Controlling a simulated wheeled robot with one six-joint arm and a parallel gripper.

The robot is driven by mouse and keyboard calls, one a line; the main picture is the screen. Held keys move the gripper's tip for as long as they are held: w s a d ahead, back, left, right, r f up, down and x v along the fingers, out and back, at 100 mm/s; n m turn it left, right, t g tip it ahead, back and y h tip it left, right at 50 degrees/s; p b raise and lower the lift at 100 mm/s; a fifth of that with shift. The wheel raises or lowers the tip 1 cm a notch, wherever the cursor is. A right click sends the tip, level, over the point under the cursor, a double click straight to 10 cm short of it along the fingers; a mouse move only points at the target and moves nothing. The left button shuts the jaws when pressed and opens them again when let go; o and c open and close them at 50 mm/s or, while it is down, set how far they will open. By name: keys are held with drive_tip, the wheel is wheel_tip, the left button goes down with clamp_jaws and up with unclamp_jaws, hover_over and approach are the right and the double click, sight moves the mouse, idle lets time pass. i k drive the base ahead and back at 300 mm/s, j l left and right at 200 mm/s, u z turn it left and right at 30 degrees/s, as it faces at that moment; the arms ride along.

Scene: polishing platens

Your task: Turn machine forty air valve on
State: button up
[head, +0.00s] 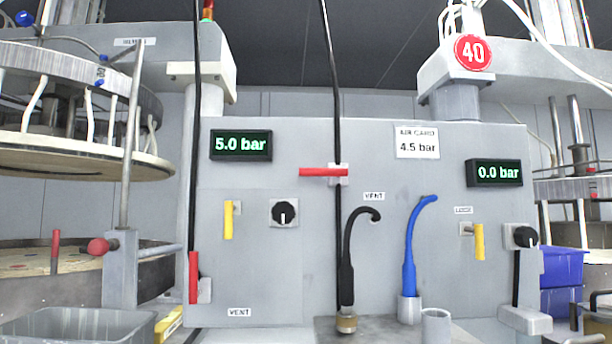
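The round red sign "40" (473,52) hangs on the machine head at the upper right. Below it, the display (494,173) reads 0.0 bar. A red lever (323,172) lies horizontal, across a vertical black pipe (332,80) near the panel's middle. Another red lever (194,277) at the left stands vertical, in line with its own black pipe (197,120); the left display (240,145) reads 5.0 bar. A yellow lever (479,241) hangs vertical beside a black knob (525,237) on the right. My gripper is not in view.
A card (416,141) reads 4.5 bar. A second yellow lever (228,220) and knob (285,212) sit on the left. A black hose (347,275) and a blue hose (411,250) stand before the panel. A grey bin (80,326) is at lower left, blue bins (562,268) at right.

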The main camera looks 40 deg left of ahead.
sight(335, 172)
drive_tip(key=u, duration=1.4)
drive_tip(key=k+j, duration=0.25)
